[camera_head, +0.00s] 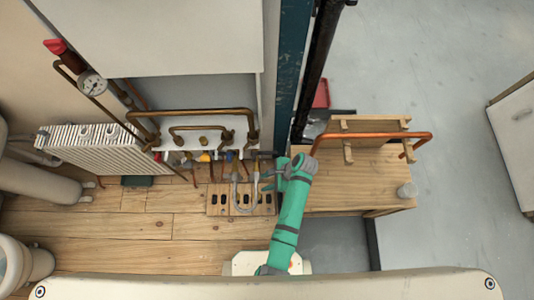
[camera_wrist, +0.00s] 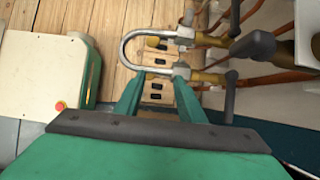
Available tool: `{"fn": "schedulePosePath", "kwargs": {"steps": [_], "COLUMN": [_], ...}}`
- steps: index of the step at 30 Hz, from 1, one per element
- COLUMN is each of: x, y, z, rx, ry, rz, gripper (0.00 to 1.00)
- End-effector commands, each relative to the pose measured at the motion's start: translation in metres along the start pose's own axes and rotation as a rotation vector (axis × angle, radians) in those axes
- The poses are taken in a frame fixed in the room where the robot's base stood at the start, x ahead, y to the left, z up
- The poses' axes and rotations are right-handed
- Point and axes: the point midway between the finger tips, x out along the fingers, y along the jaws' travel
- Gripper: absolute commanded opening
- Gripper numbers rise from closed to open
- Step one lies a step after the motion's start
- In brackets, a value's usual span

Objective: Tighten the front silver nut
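In the wrist view a silver U-shaped pipe (camera_wrist: 128,45) ends in two silver fittings with brass parts behind them. The silver nut nearer to me (camera_wrist: 181,71) is just beyond the tip of my right-hand finger. The other silver nut (camera_wrist: 185,33) is farther off. I cannot tell whether a finger touches the nearer nut. In the head view my gripper (camera_head: 272,178) is beside the right side of the silver U-pipe (camera_head: 243,209), and my green arm hides part of that area.
Copper pipes (camera_head: 193,112) run above the fittings. Dark valve handles (camera_wrist: 252,46) stick out close to the right of the nuts. A wooden bench (camera_head: 345,185) with a bent copper pipe (camera_head: 375,136) stands to the right. A white radiator (camera_head: 95,150) is at the left.

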Motion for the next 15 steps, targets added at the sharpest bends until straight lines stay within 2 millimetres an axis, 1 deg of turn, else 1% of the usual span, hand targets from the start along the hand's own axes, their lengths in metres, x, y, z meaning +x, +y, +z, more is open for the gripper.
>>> {"fn": "schedulePosePath", "kwargs": {"steps": [1, 6, 10, 15], "x": [-0.002, -0.014, -0.021, -0.028], "y": [0.013, 0.043, 0.063, 0.079], "z": [0.001, 0.009, 0.013, 0.018], "rx": [0.002, 0.002, 0.002, 0.001], "ry": [0.000, 0.000, 0.000, -0.001], "rz": [0.003, 0.003, 0.003, 0.002], "gripper": [0.36, 0.36, 0.36, 0.36]}}
